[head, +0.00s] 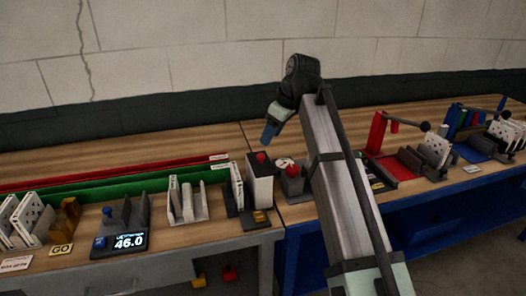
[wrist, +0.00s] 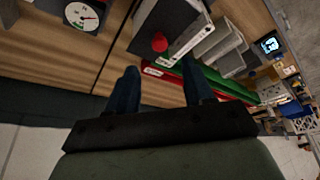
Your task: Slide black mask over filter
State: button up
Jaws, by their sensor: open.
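My gripper (head: 270,132) is raised above the back of the bench, near the joint between two tables. Its two blue fingers (wrist: 160,88) are apart with nothing between them in the wrist view. White perforated plates (head: 30,218) that look like filters stand in a holder at the far left. Thin white plates (head: 174,195) stand upright in a grey slotted holder left of centre. Another perforated plate (head: 437,148) stands on the right table. I cannot tell which piece is the black mask.
A white-and-dark box with a red button (head: 261,157) stands near the table joint. Green (head: 130,188) and red rails run along the left table's back. A display reading 46.0 (head: 130,242) sits in front. A round gauge (wrist: 83,14) shows in the wrist view.

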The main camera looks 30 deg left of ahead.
aim_at(261, 155)
jog(key=x, duration=0.8)
grip_shut()
dwell(0.5)
